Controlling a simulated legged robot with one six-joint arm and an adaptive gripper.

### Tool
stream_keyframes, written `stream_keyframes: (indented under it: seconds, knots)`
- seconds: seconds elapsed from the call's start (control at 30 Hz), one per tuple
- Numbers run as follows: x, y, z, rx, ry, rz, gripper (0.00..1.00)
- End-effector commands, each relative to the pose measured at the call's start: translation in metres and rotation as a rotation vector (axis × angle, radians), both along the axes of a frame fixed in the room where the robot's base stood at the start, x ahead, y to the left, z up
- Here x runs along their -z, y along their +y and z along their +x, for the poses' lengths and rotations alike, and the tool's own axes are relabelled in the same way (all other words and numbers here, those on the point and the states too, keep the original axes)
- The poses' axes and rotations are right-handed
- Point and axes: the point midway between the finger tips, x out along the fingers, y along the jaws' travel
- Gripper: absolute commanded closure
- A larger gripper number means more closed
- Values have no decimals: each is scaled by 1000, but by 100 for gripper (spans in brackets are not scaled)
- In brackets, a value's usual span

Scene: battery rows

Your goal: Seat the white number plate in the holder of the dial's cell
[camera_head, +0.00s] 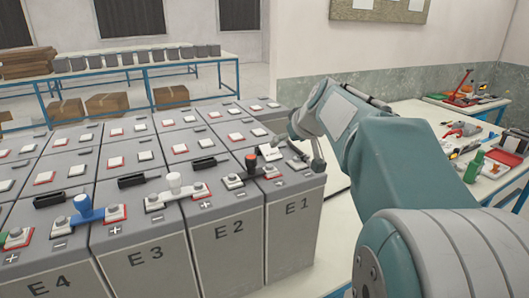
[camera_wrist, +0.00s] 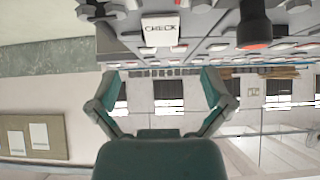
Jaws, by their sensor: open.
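My gripper (camera_head: 300,145) is over the right end of the battery rows, near cell E1 (camera_head: 297,208). In the wrist view its two fingers (camera_wrist: 157,85) are spread wide with nothing between them. A white card reading CHECK (camera_wrist: 161,28) stands on the cell tops beyond the fingers; it also shows in the head view (camera_head: 269,153), beside a red-topped black knob (camera_head: 252,160). Black holders lie on the cells, one of them on E2 (camera_head: 204,163). I cannot make out the white number plate or which cell carries the dial.
A white-capped link (camera_head: 174,182) and a blue link (camera_head: 83,208) stand up from the front row. A rear bench (camera_head: 150,66) holds several grey blocks.

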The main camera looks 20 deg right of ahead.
Motion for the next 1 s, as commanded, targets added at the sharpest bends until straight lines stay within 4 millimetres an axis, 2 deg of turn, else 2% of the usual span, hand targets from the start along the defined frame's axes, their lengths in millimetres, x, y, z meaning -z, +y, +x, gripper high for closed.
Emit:
stream_keyframes:
  seconds: [0.1,0.37,0.6,0.93,0.97,1.0]
  knots:
    - [17,3,15,-3,5,0,0]
    - [33,6,32,-1,4,-3,0]
    - [59,5,58,-3,6,-2,0]
    - [65,4,65,-1,3,-3,0]
    - [65,4,65,-1,3,-3,5]
    - [65,4,65,-1,3,-3,22]
